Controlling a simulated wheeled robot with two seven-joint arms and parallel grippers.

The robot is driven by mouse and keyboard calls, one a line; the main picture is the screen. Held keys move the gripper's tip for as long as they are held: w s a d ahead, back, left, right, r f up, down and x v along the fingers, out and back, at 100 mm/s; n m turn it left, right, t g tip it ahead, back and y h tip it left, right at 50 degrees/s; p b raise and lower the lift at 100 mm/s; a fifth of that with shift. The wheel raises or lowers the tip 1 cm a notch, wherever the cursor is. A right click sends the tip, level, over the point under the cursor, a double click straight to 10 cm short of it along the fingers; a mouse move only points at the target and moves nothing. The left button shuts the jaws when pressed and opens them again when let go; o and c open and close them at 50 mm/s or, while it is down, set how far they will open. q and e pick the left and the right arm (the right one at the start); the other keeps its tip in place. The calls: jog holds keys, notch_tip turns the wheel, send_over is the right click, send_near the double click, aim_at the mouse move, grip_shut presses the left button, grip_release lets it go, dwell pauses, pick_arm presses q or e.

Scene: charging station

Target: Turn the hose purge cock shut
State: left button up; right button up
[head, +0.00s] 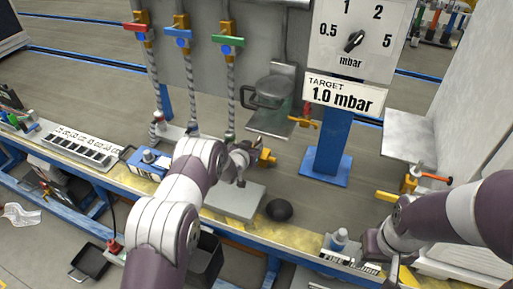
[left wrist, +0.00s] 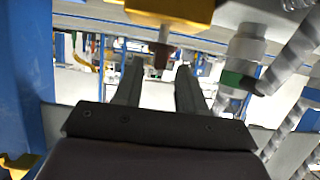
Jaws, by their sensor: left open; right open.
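Three grey hoses hang from yellow wall cocks with red (head: 135,27), blue (head: 180,33) and green (head: 228,40) handles, all lying crosswise. A small yellow cock (head: 267,158) sits low beside the foot of the green-handled hose; I cannot tell if it is the purge cock. My left gripper (head: 241,172) is open next to it. In the left wrist view a yellow body (left wrist: 170,10) with a brown-tipped stem (left wrist: 161,56) hangs above and between the open fingers (left wrist: 158,72), with no clear contact. My right gripper (head: 392,268) is open and empty at the lower right.
A target sign (head: 343,95) reads 1.0 mbar below a dial (head: 354,41). A grey plate (head: 234,201) and a dark round knob (head: 279,210) lie on the bench. Another yellow cock (head: 410,184) with an orange handle is at right.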

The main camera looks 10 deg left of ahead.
aim_at(256, 144)
pick_arm(q)
jog(key=x, duration=0.2)
jog(key=shift+w+d+f+b, duration=0.1)
jog(key=shift+w+d+b, duration=0.05)
jog(key=shift+w+b, duration=0.15)
jog(key=shift+w+d+f, duration=0.1)
jog(key=shift+w+f, duration=0.05)
jog(key=shift+w, duration=0.4)
jog(key=c, duration=0.7)
